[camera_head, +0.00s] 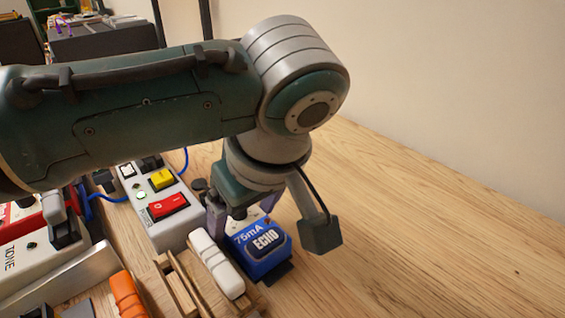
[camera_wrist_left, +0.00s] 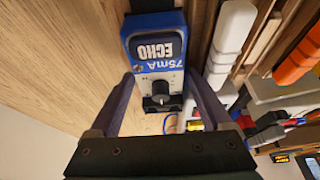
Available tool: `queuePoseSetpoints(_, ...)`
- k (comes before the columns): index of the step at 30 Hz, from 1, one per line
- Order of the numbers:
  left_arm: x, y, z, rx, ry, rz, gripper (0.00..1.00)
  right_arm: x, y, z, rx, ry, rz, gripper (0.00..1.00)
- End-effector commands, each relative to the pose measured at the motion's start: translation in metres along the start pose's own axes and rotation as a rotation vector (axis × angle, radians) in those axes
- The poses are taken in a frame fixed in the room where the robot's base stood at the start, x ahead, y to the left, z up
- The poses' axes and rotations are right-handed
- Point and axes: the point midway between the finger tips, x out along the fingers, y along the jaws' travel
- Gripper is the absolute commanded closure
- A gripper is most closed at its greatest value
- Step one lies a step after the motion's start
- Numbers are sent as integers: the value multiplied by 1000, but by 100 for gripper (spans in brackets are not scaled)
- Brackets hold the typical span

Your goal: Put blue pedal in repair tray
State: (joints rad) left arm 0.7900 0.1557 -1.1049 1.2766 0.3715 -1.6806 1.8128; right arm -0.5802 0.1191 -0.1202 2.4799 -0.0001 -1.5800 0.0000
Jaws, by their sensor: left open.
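The blue pedal (camera_head: 262,246), marked "75mA ECHO", sits on the wooden table below my left wrist. It also shows in the left wrist view (camera_wrist_left: 157,48), with its knob end towards me. My left gripper (camera_wrist_left: 160,82) is open, with one finger on each side of the pedal's knob end. In the head view my left gripper (camera_head: 238,212) is over the far end of the pedal, and the arm partly hides it. I cannot tell whether the fingers touch the pedal. I cannot make out a repair tray. My right gripper is out of view.
A white-handled tool (camera_head: 217,264) lies close beside the pedal, by a wooden rack (camera_head: 178,285) and an orange-handled tool (camera_head: 128,295). A power strip (camera_head: 156,207) with red and yellow switches stands beyond. The table to the right is clear.

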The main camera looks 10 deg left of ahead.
Motion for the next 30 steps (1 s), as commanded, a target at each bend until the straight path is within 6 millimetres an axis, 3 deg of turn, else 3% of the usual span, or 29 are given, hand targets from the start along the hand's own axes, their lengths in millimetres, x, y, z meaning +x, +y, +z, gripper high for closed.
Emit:
queuePoseSetpoints(6, 0, 0, 0, 0, 0, 0, 18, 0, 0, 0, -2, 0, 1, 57)
queuePoseSetpoints(27, 0, 0, 0, 1, -1, 0, 96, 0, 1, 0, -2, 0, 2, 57)
queuePoseSetpoints(30, 0, 0, 0, 1, -1, 0, 100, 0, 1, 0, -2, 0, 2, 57)
